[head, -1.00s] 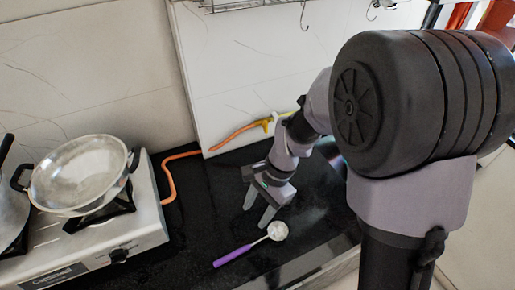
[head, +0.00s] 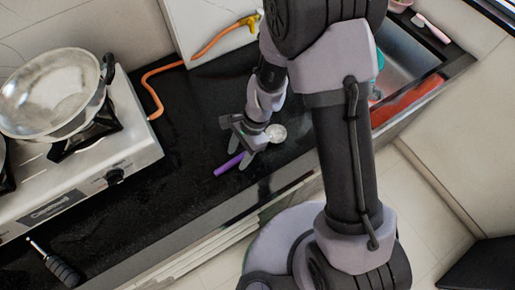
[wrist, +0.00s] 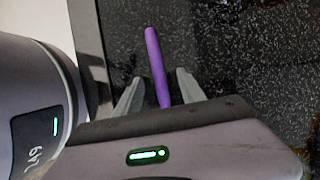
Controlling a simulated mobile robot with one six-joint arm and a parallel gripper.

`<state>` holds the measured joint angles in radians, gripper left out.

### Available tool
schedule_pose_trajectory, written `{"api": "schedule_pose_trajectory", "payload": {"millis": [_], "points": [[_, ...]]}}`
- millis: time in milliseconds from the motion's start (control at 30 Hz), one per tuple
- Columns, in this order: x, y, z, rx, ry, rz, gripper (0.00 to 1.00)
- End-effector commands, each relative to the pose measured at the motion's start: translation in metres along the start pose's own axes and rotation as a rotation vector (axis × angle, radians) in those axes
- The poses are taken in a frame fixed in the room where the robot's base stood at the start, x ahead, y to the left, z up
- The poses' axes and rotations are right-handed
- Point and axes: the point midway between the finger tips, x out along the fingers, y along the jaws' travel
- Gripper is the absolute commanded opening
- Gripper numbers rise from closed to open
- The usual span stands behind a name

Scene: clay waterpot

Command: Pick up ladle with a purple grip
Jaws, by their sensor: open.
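The ladle with a purple grip (head: 229,164) lies on the black countertop in the head view, its round pale bowl (head: 276,133) pointing to the upper right. My gripper (head: 244,158) is over the ladle's handle, and its fingers hide the middle of the ladle. In the wrist view the purple grip (wrist: 156,62) runs between my two open fingers (wrist: 158,88) and reaches out beyond them. The fingers stand apart on either side of the grip, with visible gaps. I cannot tell how high they are above the counter.
A gas stove (head: 92,160) with a metal wok (head: 48,92) stands on the left, with an orange hose (head: 152,92) behind. A sink (head: 408,72) is at the right. A black-handled tool (head: 62,270) lies at the lower left. The counter (head: 190,135) around the ladle is clear.

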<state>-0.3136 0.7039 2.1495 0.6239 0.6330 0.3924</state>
Motion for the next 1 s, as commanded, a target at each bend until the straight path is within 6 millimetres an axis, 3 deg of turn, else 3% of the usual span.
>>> {"api": "schedule_pose_trajectory", "payload": {"millis": [67, 267, 533, 867, 1000], "points": [[0.010, 0.000, -0.001, 0.000, 0.001, 0.000, 0.47], [0.009, 0.000, 0.000, 0.000, 0.001, -0.001, 0.47], [0.009, 0.000, 0.000, 0.000, 0.001, -0.001, 0.00], [0.008, 0.000, 0.000, 0.000, 0.001, -0.001, 0.00], [-0.001, 0.000, 0.004, -0.002, 0.001, -0.002, 0.00]]}}
